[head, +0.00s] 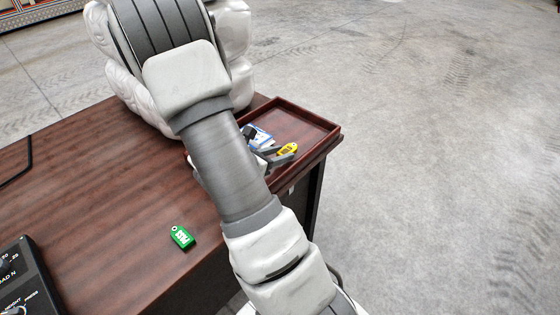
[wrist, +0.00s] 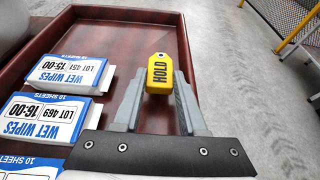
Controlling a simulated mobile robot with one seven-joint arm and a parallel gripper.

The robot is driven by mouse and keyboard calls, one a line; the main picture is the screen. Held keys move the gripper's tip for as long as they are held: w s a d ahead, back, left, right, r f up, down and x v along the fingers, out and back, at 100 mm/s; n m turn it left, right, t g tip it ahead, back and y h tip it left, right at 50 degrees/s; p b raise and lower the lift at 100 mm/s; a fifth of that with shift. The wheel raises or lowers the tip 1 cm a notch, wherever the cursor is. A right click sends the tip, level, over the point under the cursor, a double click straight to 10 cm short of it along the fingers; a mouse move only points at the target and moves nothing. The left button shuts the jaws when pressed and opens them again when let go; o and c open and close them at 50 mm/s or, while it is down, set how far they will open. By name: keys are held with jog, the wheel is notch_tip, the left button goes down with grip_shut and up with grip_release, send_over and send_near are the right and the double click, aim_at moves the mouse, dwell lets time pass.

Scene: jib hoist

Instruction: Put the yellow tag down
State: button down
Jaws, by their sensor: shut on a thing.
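The yellow tag (wrist: 159,73), marked HOLD, sits between the fingertips of my gripper (wrist: 157,88), which is shut on it. In the head view the tag (head: 288,149) shows at the tips of my gripper (head: 280,154), at the near side of the dark red tray (head: 322,126). In the wrist view the tag is over the tray's bare floor, right of the wipes packs; the tray's wall (wrist: 125,13) runs behind it. I cannot tell whether the tag touches the tray floor. My arm hides part of the tray in the head view.
Wet wipes packs (wrist: 67,74) line the tray's left side; one also shows in the head view (head: 262,138). A green PASS tag (head: 182,237) lies on the brown desk (head: 120,215). A control box (head: 28,280) stands at the lower left. The tray's far part looks clear.

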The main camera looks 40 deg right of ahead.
jog(key=shift+f, duration=1.1)
jog(key=shift+f+b, duration=0.25)
jog(key=shift+b, duration=0.2)
jog(key=c, duration=0.7)
grip_release()
jog(key=shift+r, duration=0.1)
jog(key=shift+c, duration=0.2)
